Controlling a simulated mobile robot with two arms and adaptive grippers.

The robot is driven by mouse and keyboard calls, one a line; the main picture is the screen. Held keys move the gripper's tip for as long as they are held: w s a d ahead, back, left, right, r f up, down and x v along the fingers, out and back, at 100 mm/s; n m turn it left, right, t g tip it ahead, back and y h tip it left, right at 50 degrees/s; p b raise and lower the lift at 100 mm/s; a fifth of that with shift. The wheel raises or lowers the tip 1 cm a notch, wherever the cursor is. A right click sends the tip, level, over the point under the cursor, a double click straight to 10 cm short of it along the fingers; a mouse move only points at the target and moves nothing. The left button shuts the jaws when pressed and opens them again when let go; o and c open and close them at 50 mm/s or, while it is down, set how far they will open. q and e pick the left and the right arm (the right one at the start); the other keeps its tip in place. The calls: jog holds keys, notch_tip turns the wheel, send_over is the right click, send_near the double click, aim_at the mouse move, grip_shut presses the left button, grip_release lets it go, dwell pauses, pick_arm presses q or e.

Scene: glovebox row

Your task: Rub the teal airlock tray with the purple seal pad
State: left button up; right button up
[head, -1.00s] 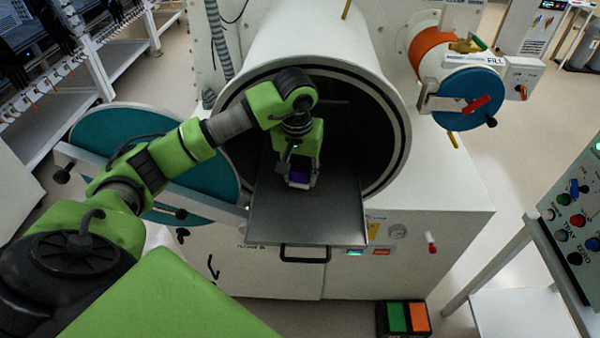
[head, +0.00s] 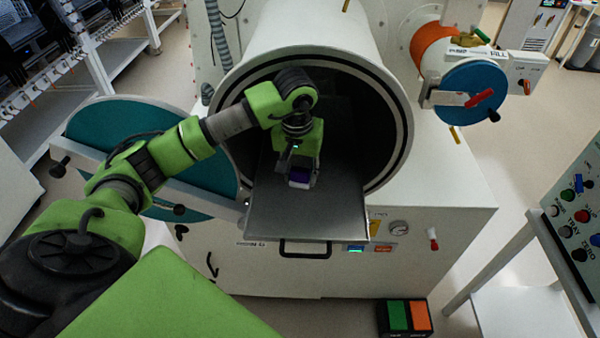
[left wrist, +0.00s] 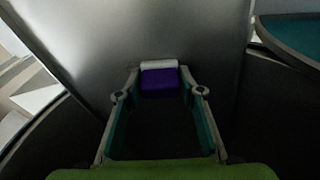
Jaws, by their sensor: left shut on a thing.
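The airlock tray (head: 310,218) is a grey metal sheet sliding out of the round airlock mouth; the teal part in view is the open round door (head: 90,135) to its left. The tray also fills the top of the left wrist view (left wrist: 150,30). My left gripper (head: 301,184) is over the tray, at the airlock mouth, shut on the purple seal pad (head: 299,175). In the left wrist view the pad (left wrist: 160,80), purple with a white strip, sits between the fingertips, close to the tray's surface; I cannot tell whether it touches. My right gripper is not in view.
The dark airlock chamber (head: 375,130) surrounds the arm, with its rim close by. A smaller port with a blue door (head: 470,95) is at the upper right. A control panel (head: 575,220) stands at the right. Green and orange foot pedals (head: 408,317) lie on the floor.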

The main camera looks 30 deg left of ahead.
aim_at(316, 184)
pick_arm(q)
jog(key=shift+w+d, duration=0.55)
jog(key=shift+d, duration=0.35)
jog(key=shift+w+d, duration=0.55)
jog(key=shift+d, duration=0.3)
jog(key=shift+w+d+f+b, duration=0.1)
jog(key=shift+w+d+b, duration=0.4)
jog(key=shift+d, duration=0.35)
jog(key=shift+w+d+b, duration=0.35)
jog(key=shift+w+d, duration=0.15)
jog(key=shift+d, duration=0.3)
jog(key=shift+s+a+f+b, duration=0.1)
jog(key=shift+s+a+b, duration=0.4)
jog(key=shift+a, duration=0.35)
jog(key=shift+s+a+b, duration=0.3)
jog(key=shift+s+a, duration=0.3)
jog(key=shift+a, duration=0.25)
jog(key=shift+s+a, duration=0.3)
jog(key=shift+a, duration=0.25)
jog(key=shift+s+a+b, duration=0.3)
jog(key=shift+s+a, duration=0.1)
jog(key=shift+a, duration=0.2)
jog(key=shift+s+a+b, duration=0.3)
jog(key=shift+s+a, duration=0.05)
jog(key=shift+a, duration=0.25)
jog(key=shift+r, duration=0.25)
